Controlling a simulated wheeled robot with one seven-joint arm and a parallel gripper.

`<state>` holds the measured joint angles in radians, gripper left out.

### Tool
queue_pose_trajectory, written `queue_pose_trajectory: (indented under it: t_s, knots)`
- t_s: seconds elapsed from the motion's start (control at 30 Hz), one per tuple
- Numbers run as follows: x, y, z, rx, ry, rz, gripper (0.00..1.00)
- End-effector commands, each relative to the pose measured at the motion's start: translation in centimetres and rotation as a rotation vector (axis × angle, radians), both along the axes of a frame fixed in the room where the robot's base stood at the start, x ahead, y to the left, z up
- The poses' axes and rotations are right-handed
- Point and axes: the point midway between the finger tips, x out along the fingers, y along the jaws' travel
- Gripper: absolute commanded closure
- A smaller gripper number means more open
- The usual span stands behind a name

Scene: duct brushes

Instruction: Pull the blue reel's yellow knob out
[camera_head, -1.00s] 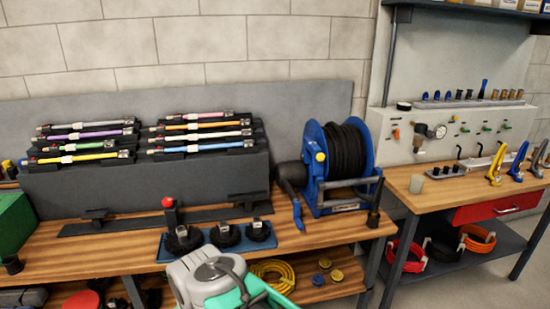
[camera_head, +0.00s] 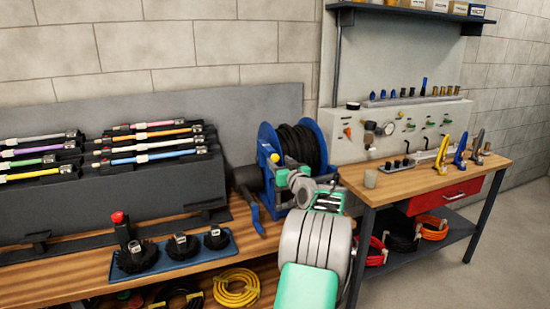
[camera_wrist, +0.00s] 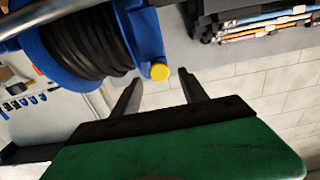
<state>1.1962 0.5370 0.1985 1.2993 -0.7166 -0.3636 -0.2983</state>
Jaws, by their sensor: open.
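The blue reel (camera_head: 265,141) with black hose wound on it stands at the right end of the left bench, partly hidden behind my arm. Its yellow knob (camera_head: 274,158) shows on the reel's front left side. In the wrist view the yellow knob (camera_wrist: 159,72) sticks out from the blue frame (camera_wrist: 147,35). My gripper (camera_wrist: 160,88) is open and empty. Its two dark fingers stand on either side of the knob in the picture, with the knob just beyond the fingertips. I see no contact.
A dark rack (camera_head: 130,190) with several coloured brushes stands left of the reel. A blue tray (camera_head: 160,272) with black round brushes lies in front. A second bench (camera_head: 400,185) with fittings and a red drawer (camera_head: 445,195) is at the right.

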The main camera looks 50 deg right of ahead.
Motion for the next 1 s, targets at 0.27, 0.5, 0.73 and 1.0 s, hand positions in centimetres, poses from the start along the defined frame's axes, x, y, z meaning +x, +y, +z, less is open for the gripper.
queue_pose_trajectory:
  t_s: [0.27, 0.5, 0.73, 1.0]
  knots:
    - [3.7, -2.1, 0.1, 0.001, 0.002, 0.000, 0.49]
    - [3.9, -2.3, 0.0, 0.001, 0.002, -0.002, 0.49]
    - [3.9, -2.3, 0.0, 0.001, 0.002, -0.001, 0.65]
    - [3.9, -2.3, 0.0, 0.002, 0.003, -0.001, 0.87]
